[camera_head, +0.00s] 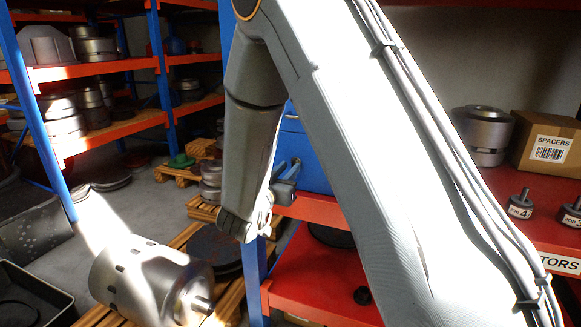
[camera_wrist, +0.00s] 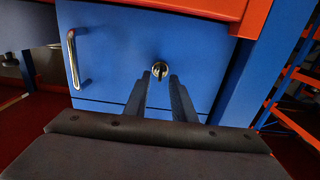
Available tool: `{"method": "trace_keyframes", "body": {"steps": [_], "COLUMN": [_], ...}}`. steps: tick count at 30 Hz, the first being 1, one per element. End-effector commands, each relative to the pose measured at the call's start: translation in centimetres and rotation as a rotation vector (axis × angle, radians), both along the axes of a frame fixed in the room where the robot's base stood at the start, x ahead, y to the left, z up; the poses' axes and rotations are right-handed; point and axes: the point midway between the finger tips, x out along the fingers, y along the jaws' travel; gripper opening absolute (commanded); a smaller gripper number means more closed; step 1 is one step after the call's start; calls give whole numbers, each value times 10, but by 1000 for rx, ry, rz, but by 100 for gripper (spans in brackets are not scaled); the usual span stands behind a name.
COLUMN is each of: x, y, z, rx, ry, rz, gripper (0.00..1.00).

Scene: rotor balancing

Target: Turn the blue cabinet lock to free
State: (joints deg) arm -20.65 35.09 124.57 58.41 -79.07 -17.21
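The blue cabinet (camera_wrist: 115,60) fills the middle of the wrist view, and part of it shows behind my arm in the head view (camera_head: 312,172). Its lock (camera_wrist: 160,69) is a small round metal knob with a dark centre on the door, right of the handle. My gripper (camera_wrist: 159,77) points at the lock with its two dark fingers apart. The lock shows between the fingertips with a gap on each side; I cannot tell whether the tips reach around it. In the head view my gripper (camera_head: 288,171) is at the cabinet front, and the lock is hidden.
A silver bar handle (camera_wrist: 73,59) stands out on the door's left. A red shelf (camera_head: 318,208) carries the cabinet. A spacers box (camera_head: 546,143) and metal parts stand on the right. A large metal rotor (camera_head: 140,280) lies at lower left.

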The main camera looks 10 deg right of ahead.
Motion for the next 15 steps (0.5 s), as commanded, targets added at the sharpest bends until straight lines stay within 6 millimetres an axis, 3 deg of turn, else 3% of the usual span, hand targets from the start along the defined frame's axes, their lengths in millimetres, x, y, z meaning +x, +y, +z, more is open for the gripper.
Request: {"method": "trace_keyframes", "body": {"steps": [6,15], "x": [18,22], "y": [-13,-16], "z": [0,0], "rx": [0,1], "ry": [0,1], "rz": [0,2], "gripper": [23,23]}}
